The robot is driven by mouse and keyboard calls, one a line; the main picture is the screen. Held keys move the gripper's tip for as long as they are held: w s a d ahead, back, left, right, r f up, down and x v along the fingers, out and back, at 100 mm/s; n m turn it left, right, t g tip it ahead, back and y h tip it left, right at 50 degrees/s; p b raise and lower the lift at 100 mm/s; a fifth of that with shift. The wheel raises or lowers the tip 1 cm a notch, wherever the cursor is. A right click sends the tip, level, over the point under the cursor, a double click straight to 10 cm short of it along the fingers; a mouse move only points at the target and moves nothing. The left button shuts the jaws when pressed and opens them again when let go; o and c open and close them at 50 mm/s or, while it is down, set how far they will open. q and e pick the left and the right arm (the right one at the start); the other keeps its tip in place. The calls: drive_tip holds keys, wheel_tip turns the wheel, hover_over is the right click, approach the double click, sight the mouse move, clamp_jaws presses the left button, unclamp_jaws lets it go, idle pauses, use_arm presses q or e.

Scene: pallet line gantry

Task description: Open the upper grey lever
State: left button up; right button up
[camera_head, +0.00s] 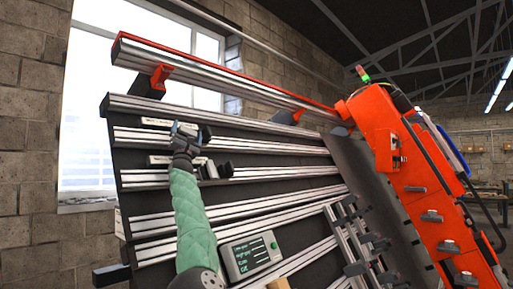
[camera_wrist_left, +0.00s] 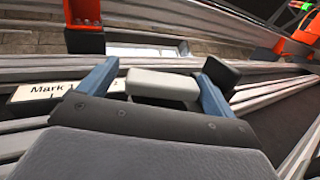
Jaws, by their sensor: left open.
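The upper grey lever shows in the left wrist view as a pale grey block (camera_wrist_left: 162,86) with a black piece (camera_wrist_left: 222,72) at its right. It sits on the upper rail of the slanted panel, beside a label reading "Mark" (camera_wrist_left: 50,91). My left gripper (camera_head: 186,130) is at this lever in the head view. In the left wrist view its two blue fingers are apart, one on each side of the pale block. I cannot tell whether they touch it. In the head view the gripper hides most of the lever. My right gripper is not in view.
A second, lower lever with a black piece (camera_head: 224,169) sits just below the gripper. A grey box with a green screen (camera_head: 250,254) is lower on the panel. A red-edged beam (camera_head: 220,75) runs above. An orange machine (camera_head: 405,165) stands at the right.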

use_arm(q)
drive_tip(key=m+h, duration=0.2)
drive_tip(key=h, duration=0.1)
drive_tip(key=shift+d+f, duration=0.1)
drive_tip(key=shift+m+g+h, duration=0.4)
drive_tip(key=shift+m+h, duration=0.3)
